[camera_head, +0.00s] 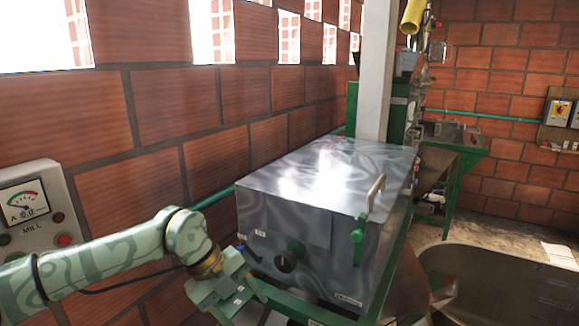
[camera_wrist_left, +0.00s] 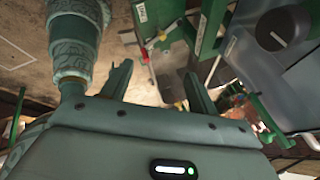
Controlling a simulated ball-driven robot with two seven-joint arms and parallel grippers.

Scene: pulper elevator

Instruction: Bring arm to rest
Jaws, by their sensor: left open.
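My left arm comes in from the left in the head view, bent at the elbow, with its forearm pointing down. My left gripper (camera_head: 240,297) hangs low in front of the grey metal box (camera_head: 330,175), near its left front corner. In the left wrist view the two fingers of my left gripper (camera_wrist_left: 158,84) are spread apart with nothing between them. Whether the gripper touches the green frame near it cannot be told. My right arm and gripper are not in view.
A MILL meter panel (camera_head: 33,208) is on the brick wall at left. A large round-edged basin (camera_head: 500,280) is at lower right.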

